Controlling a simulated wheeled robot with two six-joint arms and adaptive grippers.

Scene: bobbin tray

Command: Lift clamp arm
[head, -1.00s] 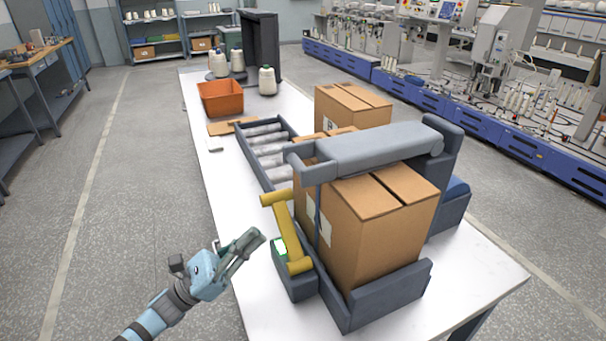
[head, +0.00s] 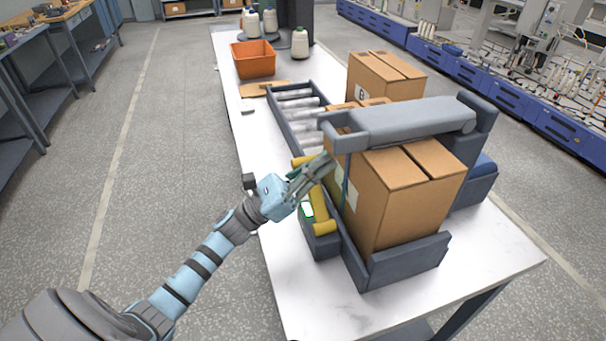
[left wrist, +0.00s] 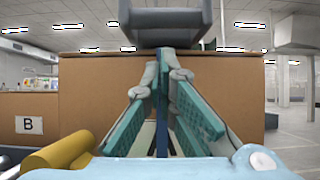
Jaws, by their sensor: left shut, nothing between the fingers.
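The grey clamp arm (head: 415,121) lies level across the top of a closed cardboard box (head: 408,205) in the dark grey fixture. Its near end overhangs the box's left side; in the left wrist view the clamp arm (left wrist: 165,17) fills the top centre. My left gripper (head: 327,165) is shut and empty, beside the box's left face and just below the clamp arm's near end. In the left wrist view the fingertips (left wrist: 164,70) point up towards the clamp arm's underside; I cannot tell whether they touch it. My right gripper is not in view.
A roller conveyor (head: 299,115), a second box (head: 385,80) and an orange bin (head: 254,60) stand farther back. The table's (head: 290,285) front left is clear.

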